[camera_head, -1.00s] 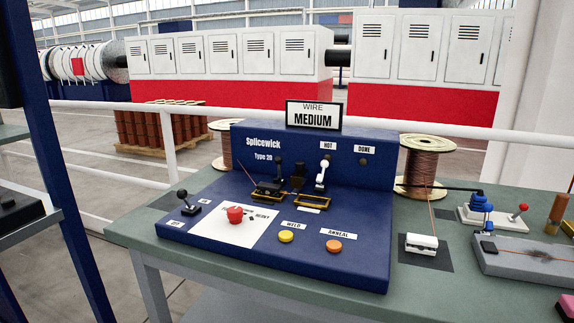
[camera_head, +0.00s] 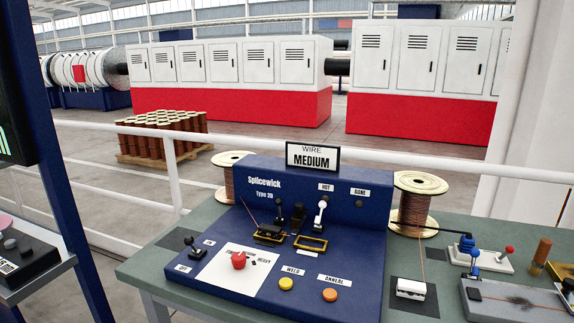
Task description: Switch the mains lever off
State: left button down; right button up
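The blue Splicewick machine (camera_head: 345,265) stands on the green bench. A small black lever with a ball knob (camera_head: 192,246) sits at the left end of its deck, probably the mains lever. Its knob leans up and slightly left of its base. One small label (camera_head: 209,242) is beside it, up and right, and another (camera_head: 183,268) is below it; their lettering is too small to read surely. Neither of my grippers is in view, and nothing touches the lever.
A red knob (camera_head: 238,260), yellow button (camera_head: 286,284) and orange button (camera_head: 330,295) are on the deck. Black and white levers (camera_head: 320,215) stand behind. Wire spools (camera_head: 418,200) flank the machine. A blue post (camera_head: 75,190) and dark console (camera_head: 25,265) are at left.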

aim_at(509, 249)
jog(key=z, duration=1.35)
jog(key=l+u, duration=0.35)
